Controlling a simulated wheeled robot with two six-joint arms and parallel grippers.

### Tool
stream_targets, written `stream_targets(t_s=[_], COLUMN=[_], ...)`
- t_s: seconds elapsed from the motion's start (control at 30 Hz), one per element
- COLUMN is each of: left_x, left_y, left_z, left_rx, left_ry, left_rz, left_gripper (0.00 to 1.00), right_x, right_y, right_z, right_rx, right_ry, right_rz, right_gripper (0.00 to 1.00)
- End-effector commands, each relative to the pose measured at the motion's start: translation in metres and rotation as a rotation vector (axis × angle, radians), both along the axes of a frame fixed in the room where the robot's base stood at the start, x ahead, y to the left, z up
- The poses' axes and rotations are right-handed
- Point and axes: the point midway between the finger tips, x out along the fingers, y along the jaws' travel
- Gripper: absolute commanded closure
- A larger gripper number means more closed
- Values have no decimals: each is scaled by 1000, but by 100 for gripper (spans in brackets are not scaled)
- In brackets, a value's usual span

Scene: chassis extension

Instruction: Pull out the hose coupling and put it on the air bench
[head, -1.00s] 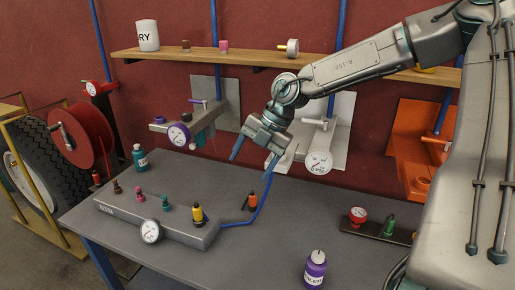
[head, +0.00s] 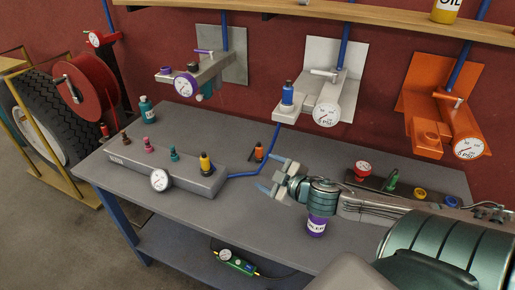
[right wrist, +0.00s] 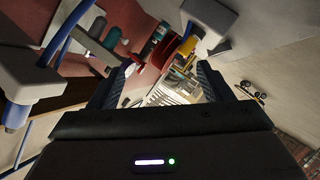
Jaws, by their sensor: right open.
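A blue coupling (head: 287,92) stands upright in the white wall fixture (head: 290,112) with a gauge. A blue hose (head: 270,150) runs from below that fixture to the grey manifold block (head: 190,178) on the grey bench (head: 240,220). I cannot tell which part is labelled air bench. My right gripper (head: 271,174) is open and empty, above the bench right of the manifold, apart from the blue coupling and lower than it. Its spread fingers show in the right wrist view (right wrist: 160,78), with nothing between them. My left gripper is not in view.
Several coloured fittings stand on the manifold. An orange-and-black fitting (head: 259,152) stands behind the hose. A dark strip with coloured parts (head: 376,184) lies to the right. The front of the bench is clear.

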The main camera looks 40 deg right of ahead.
Motion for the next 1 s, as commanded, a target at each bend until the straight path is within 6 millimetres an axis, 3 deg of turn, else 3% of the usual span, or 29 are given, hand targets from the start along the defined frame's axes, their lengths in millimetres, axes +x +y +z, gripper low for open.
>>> stream_targets(t_s=[0.27,0.4,0.6,0.77,0.87,1.0], left_x=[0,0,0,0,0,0], left_y=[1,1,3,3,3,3], left_z=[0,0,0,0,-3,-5], left_rx=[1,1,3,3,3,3], left_ry=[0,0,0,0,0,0], left_rz=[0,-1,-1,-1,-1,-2], left_gripper=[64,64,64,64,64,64], right_x=[-71,-115,-166,-194,-201,-194], right_y=[20,48,89,119,132,131], right_z=[-75,-107,-133,-150,-178,-227], right_rx=[155,236,329,391,417,417], right_ry=[256,441,666,811,887,915], right_rz=[-312,-424,-495,-512,-517,-524], right_gripper=[27,27,27,27,27,27])
